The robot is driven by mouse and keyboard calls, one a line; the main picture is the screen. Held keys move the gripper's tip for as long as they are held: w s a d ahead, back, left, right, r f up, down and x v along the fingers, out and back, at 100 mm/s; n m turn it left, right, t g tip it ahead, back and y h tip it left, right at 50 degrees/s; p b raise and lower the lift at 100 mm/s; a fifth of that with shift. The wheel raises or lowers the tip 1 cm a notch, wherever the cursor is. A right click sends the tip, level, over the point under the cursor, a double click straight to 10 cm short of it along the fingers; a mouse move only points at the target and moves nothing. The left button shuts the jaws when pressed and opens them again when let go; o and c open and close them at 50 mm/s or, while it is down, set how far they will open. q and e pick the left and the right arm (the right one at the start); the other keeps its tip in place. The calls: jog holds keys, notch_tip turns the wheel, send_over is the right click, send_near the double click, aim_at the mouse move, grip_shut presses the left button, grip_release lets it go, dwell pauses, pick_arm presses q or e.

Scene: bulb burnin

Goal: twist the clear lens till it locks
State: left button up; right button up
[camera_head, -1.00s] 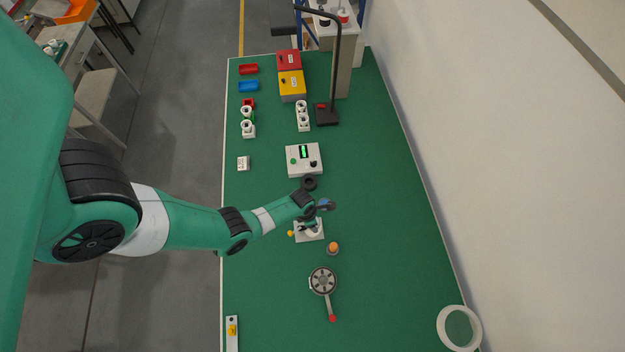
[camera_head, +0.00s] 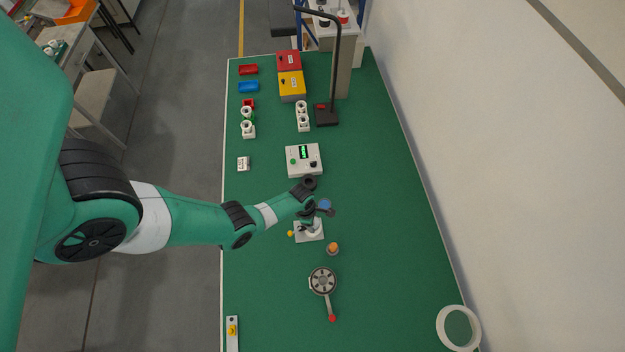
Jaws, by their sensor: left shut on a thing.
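My left gripper (camera_head: 309,221) comes in from the left and points down at the white fixture (camera_head: 318,237) in the middle of the green table. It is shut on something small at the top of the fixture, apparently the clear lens. The lens itself is too small and too covered by the gripper and wrist to make out. A yellow knob (camera_head: 291,233) sticks out at the fixture's left side. My right gripper is not in view.
An orange-topped round piece (camera_head: 333,248) stands right of the fixture. A round grey device with a red-tipped handle (camera_head: 322,281) lies nearer. A white box with a green display (camera_head: 304,160) stands behind. The table's right side is mostly clear.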

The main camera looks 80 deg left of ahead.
pick_arm(q)
jog(key=o, duration=1.4)
jog(key=shift+c, duration=0.2)
